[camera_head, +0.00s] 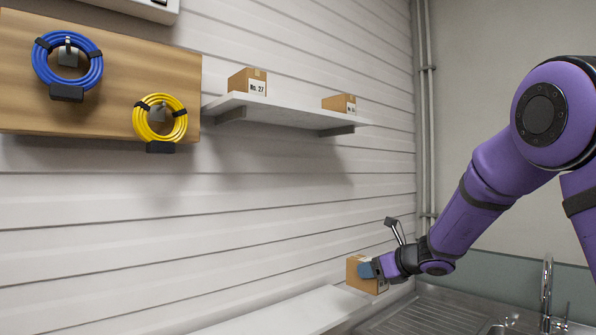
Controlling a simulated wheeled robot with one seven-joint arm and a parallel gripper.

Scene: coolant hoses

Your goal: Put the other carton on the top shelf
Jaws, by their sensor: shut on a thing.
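My gripper (369,269) is at the lower middle right, shut on a brown carton (357,276). The carton is held beside the wall, near the right end of a low white surface; I cannot tell whether it touches that surface. A white label on it is partly hidden by my gripper. The top shelf (285,115) is a white board on the wall, higher up. A carton labelled No. 27 (240,83) stands on its left part, and a smaller-looking carton (335,103) stands near its right end. Bare shelf shows between them.
A wooden board (110,60) on the wall holds a blue coiled hose (40,68) and a yellow coiled hose (139,121). A low white shelf (290,311) runs along the bottom. A metal sink (425,318) with a tap (547,285) is at lower right. Pipes (423,120) run up the corner.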

